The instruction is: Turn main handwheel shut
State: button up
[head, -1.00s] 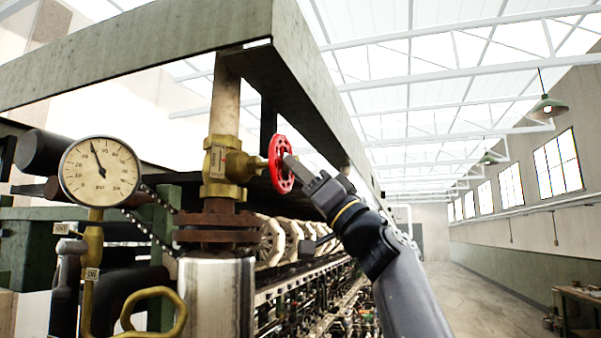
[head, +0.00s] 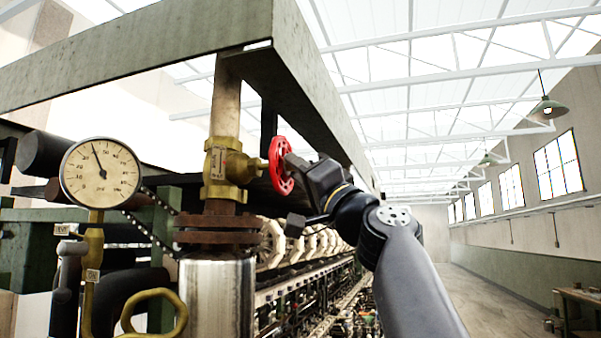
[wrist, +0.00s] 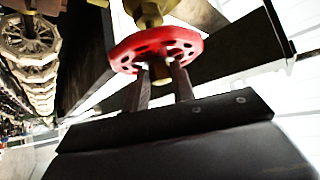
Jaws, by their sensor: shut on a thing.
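The red main handwheel (head: 280,166) sits on the right side of a brass valve (head: 224,168) on a vertical pipe. My gripper (head: 296,169) reaches it from the right and is shut on the handwheel. In the wrist view the handwheel (wrist: 157,48) is a red disc with dark holes, and the two fingers of my gripper (wrist: 160,85) touch its near side around the hub. The exact finger contact is partly hidden by the wheel.
A round pressure gauge (head: 101,173) stands left of the valve, with a yellow-brass looped handle (head: 154,313) below. Reeling machinery (head: 320,270) lies below and behind. The aisle floor (head: 480,285) at right is clear.

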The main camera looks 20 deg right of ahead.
jog(key=shift+s+a+r+m+g+h, duration=0.1)
jog(key=shift+r+m+g+h, duration=0.2)
jog(key=shift+m+h, duration=0.85)
jog(key=shift+s+a+r+m+g+h, duration=0.15)
jog(key=shift+m+g+h, duration=0.5)
jog(key=shift+m, duration=0.95)
jog(key=shift+s+d+r+m+g+h, duration=0.1)
jog(key=shift+r+m+g+h, duration=0.1)
jog(key=shift+m+h, duration=1.05)
jog(key=shift+s+r+m+g, duration=0.1)
jog(key=shift+m+g, duration=0.35)
jog(key=shift+m, duration=0.35)
jog(key=o, duration=1)
jog(key=shift+a, duration=0.15)
jog(key=b+v, duration=0.3)
jog(key=v, duration=0.7)
jog(key=shift+s+b, duration=0.3)
